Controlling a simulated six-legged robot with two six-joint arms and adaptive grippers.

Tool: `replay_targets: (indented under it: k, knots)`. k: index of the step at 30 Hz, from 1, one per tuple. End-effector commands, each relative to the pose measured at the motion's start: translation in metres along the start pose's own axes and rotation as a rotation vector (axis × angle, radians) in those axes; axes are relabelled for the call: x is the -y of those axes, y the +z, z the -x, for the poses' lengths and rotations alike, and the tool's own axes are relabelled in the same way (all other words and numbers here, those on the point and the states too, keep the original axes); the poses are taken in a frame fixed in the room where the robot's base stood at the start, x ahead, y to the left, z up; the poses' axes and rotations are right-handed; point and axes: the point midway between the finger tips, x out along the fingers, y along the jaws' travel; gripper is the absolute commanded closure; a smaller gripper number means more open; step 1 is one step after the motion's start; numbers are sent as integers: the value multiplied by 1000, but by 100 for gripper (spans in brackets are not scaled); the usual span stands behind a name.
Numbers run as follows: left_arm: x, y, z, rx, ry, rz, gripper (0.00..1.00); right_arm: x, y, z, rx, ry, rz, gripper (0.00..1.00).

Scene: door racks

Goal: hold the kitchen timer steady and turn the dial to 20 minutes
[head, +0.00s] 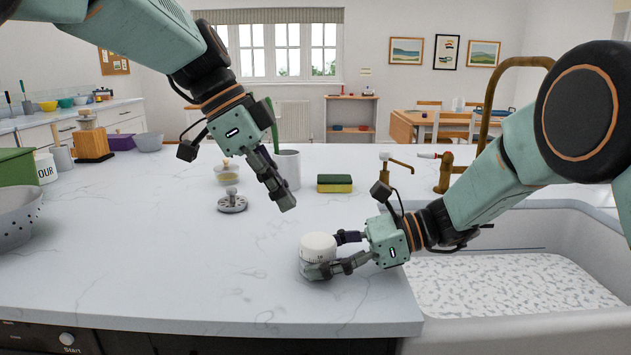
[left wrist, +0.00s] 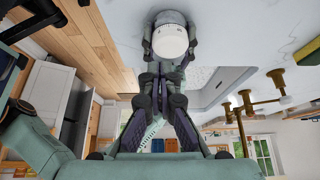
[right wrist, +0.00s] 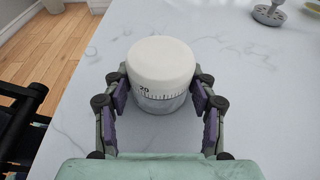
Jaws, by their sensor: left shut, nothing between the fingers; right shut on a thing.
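The kitchen timer (head: 317,252) is a white round drum standing upright on the counter near its front edge. My right gripper (head: 332,254) is shut on the timer's sides, low down, from the right. In the right wrist view the timer (right wrist: 161,68) stands between the purple-padded fingers. Its band of marks shows "20" at the front left; I cannot make out a pointer. My left gripper (head: 285,203) is shut and empty, above and to the left of the timer, pointing down. In the left wrist view the timer's plain white top (left wrist: 170,41) lies beyond the closed fingers.
The sink (head: 510,285) with a brass tap (head: 487,125) lies to the right. A sponge (head: 334,183), a grey mug (head: 288,168) and a metal masher (head: 232,203) stand behind the timer. A colander (head: 18,215) is at far left. The counter left of the timer is clear.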

Motion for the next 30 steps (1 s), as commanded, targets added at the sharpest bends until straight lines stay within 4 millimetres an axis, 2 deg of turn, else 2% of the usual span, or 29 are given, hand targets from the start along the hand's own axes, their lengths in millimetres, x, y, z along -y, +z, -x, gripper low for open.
replay_targets:
  k: [5, 18, 30]
  knots:
    - [-3, 5, -9, 1, 2, 1, 100, 0, 0, 0, 1, 0, 0, 60]
    - [-3, 29, -53, 0, 3, 1, 100, 0, 0, 0, 1, 0, 0, 60]
    - [-2, 34, -61, 0, 0, 0, 100, 0, 0, 0, 0, 0, 0, 60]
